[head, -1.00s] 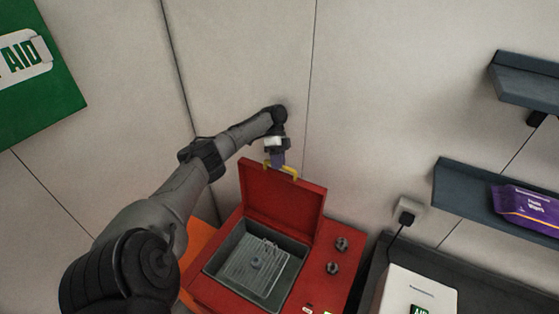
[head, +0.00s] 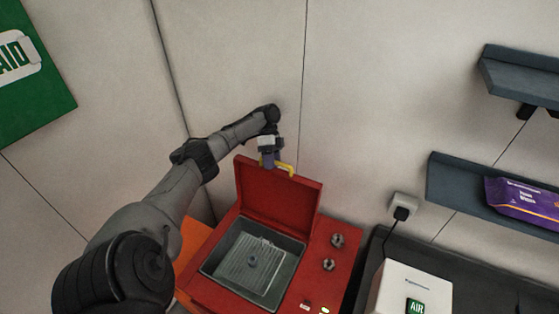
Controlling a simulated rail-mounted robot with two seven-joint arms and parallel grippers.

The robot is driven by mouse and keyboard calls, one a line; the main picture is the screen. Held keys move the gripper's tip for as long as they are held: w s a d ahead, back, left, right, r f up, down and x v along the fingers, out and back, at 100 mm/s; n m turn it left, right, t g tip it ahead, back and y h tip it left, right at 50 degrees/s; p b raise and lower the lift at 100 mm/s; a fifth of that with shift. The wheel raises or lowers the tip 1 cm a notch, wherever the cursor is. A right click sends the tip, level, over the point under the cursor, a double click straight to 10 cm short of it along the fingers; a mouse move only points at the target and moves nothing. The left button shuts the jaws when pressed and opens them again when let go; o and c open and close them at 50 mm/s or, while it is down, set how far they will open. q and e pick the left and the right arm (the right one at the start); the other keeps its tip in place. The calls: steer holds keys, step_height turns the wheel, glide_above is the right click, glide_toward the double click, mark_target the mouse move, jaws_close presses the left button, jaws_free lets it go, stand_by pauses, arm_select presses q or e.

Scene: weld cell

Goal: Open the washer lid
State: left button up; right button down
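The red washer (head: 328,252) stands at the bottom centre of the head view. Its red lid (head: 277,189) is up, standing near upright at the back of the basin. The grey basin (head: 252,259) is exposed, with a ribbed rack inside. A yellow handle (head: 284,168) sits on the lid's top edge. My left gripper (head: 269,162) is at the left part of this handle; its fingers are too small to tell whether they are shut on it. My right gripper is not in view.
A white box with a green AIR display (head: 400,287) stands on the dark counter right of the washer. Dark shelves (head: 452,186) are on the right wall, one holding a purple wipes pack (head: 524,198). An outlet (head: 403,208) with a cable is between. A green sign (head: 35,80) hangs upper left.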

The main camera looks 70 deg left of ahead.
arm_select(q)
steer(key=shift+r, duration=0.45)
step_height(320, 180, up, 3)
steer(key=shift+d+b, duration=0.15)
steer(key=shift+b, duration=0.2)
steer(key=w+d+r+b, duration=0.1)
steer(key=w+d+r, duration=0.4)
steer(key=d, duration=0.4)
steer(key=shift+w+d+r, duration=0.35)
steer(key=shift+w+r, duration=0.05)
steer(key=shift+r, duration=0.45)
